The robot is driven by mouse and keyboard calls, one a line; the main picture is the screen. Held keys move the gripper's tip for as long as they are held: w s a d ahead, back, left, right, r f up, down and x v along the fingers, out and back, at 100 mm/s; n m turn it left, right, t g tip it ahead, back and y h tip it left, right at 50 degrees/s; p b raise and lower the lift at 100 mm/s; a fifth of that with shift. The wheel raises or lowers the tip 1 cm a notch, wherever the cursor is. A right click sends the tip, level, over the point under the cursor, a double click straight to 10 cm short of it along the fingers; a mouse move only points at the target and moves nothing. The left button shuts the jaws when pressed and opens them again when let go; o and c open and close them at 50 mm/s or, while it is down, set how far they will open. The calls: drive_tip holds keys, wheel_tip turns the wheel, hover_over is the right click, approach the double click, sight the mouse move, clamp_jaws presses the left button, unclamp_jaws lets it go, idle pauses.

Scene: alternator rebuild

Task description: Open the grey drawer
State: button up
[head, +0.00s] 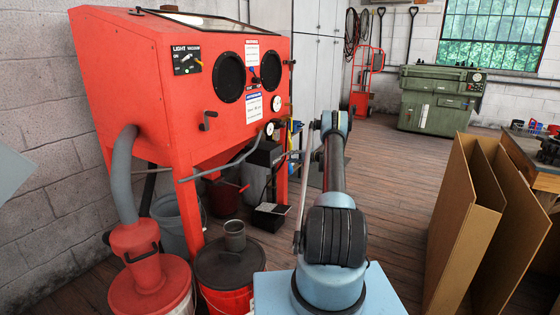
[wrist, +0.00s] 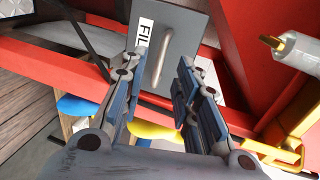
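The grey drawer (wrist: 190,28) shows in the wrist view at the top middle as a flat grey front. It has a white label with black letters starting "FIL" and a pale bar handle (wrist: 165,50). My gripper (wrist: 160,64) is open, with its two fingers apart and the handle lying between them in the picture. I cannot tell whether the fingers touch the handle or how deep they reach. The lower part of the drawer front is hidden by my fingers. In the head view my arm reaches away toward the red cabinet, and neither the gripper nor the drawer is clearly visible.
The red blast cabinet (head: 185,100) stands at left, with buckets under it. Red frame bars (wrist: 60,60) and a brass fitting (wrist: 290,125) lie close around my gripper. Brown cardboard panels (head: 455,220) stand at right. A green machine (head: 435,100) is behind open floor.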

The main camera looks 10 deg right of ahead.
drive_tip(key=x, duration=0.7)
drive_tip(key=shift+w+a+f, duration=0.1)
drive_tip(key=shift+w+a, duration=0.1)
drive_tip(key=shift+a, duration=0.1)
drive_tip(key=shift+c, duration=0.6)
